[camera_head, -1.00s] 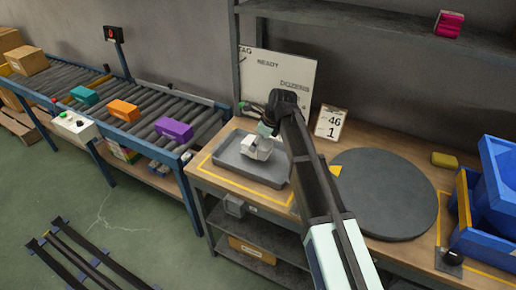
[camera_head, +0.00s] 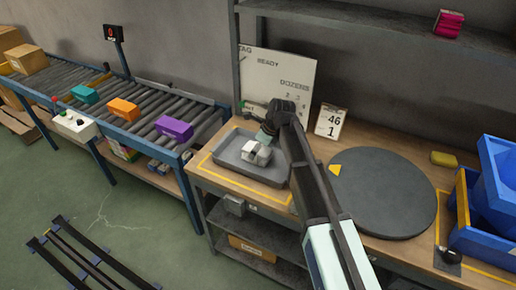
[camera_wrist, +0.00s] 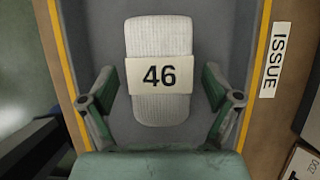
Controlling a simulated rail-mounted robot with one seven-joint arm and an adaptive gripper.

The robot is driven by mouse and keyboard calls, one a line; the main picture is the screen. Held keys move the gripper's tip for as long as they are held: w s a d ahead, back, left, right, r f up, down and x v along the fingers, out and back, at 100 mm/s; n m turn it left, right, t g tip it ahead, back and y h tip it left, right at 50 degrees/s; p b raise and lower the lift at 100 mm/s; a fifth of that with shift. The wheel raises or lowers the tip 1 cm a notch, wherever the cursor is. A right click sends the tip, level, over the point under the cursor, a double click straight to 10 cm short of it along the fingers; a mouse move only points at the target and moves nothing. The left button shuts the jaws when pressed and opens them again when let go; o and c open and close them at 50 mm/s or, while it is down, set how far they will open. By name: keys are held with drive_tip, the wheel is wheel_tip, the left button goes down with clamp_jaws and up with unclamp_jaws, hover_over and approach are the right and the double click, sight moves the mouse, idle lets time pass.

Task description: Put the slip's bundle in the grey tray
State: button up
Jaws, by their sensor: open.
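A white ribbed bundle (camera_wrist: 159,42) with a paper band marked 46 lies in the grey tray (camera_wrist: 92,22). In the head view the bundle (camera_head: 257,153) sits near the middle of the tray (camera_head: 232,168). The slip (camera_head: 330,121), a card reading 46 and 1, stands on the bench behind the tray, to its right. My gripper (camera_wrist: 160,95) is open above the bundle, with one finger on each side and gaps between the fingers and the bundle. In the head view my gripper (camera_head: 266,136) is partly hidden by the wrist.
A dark round turntable (camera_head: 385,195) with a yellow marker is right of the tray. Blue bins (camera_head: 495,185) stand at the right end. Teal, orange and purple bundles (camera_head: 174,129) lie on the roller conveyor (camera_head: 150,110). A board (camera_head: 275,80) stands behind.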

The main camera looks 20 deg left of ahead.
drive_tip(key=b+v, duration=0.1)
drive_tip(key=v, duration=1.1)
drive_tip(key=shift+r, duration=0.2)
drive_tip(key=shift+a, duration=0.1)
